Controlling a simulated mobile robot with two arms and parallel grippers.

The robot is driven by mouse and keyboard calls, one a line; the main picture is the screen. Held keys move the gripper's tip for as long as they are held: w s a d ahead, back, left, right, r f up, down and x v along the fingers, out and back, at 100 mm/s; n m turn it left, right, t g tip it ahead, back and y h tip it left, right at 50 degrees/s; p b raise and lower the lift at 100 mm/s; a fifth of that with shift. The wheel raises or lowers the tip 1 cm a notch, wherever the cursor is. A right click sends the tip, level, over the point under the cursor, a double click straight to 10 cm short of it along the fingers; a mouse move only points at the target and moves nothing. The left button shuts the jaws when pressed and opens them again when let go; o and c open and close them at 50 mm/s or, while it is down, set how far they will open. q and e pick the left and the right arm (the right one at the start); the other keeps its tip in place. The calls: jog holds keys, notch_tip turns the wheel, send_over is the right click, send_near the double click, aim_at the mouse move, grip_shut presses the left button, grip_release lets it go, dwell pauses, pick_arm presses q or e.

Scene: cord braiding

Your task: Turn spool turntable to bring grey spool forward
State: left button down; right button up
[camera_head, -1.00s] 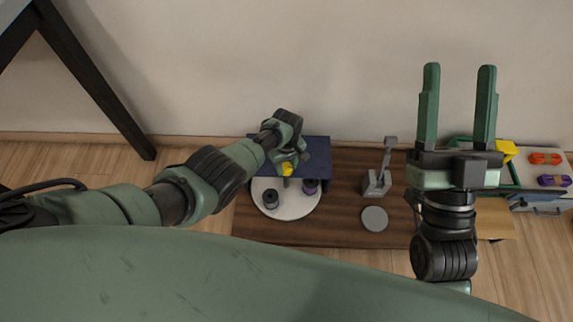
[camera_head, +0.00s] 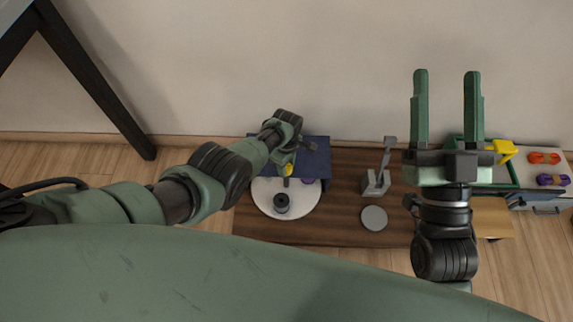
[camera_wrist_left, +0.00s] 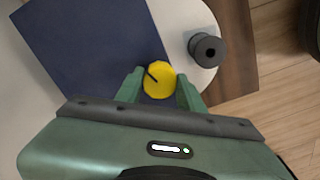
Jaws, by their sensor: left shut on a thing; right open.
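The spool turntable is a round white disc (camera_head: 265,201) on the wooden table. The dark grey spool (camera_head: 281,204) stands upright near its front, and it also shows in the left wrist view (camera_wrist_left: 208,50). My left gripper (camera_head: 288,167) is over the middle of the turntable, shut on the yellow knob (camera_wrist_left: 158,80), whose top shows between the fingers in the left wrist view. My right gripper (camera_head: 446,75) is open and empty, raised to the right with its fingers pointing up in the picture.
A dark blue panel (camera_head: 316,150) lies behind the turntable, close to my left gripper. A grey stand (camera_head: 376,182) and a grey round disc (camera_head: 374,218) are to its right. A green-rimmed tray, a yellow item (camera_head: 504,150) and orange and purple cord bundles (camera_head: 544,158) are far right.

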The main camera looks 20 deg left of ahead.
pick_arm(q)
jog(key=shift+w+a+r+n, duration=0.1)
jog(key=shift+w+a+n, duration=0.1)
jog(key=shift+n, duration=0.6)
pick_arm(e)
jog(key=shift+w, duration=0.1)
pick_arm(q)
jog(key=c, duration=1)
grip_release()
jog(key=shift+o, duration=0.6)
jog(key=shift+s+d, duration=0.1)
jog(key=shift+s, duration=0.05)
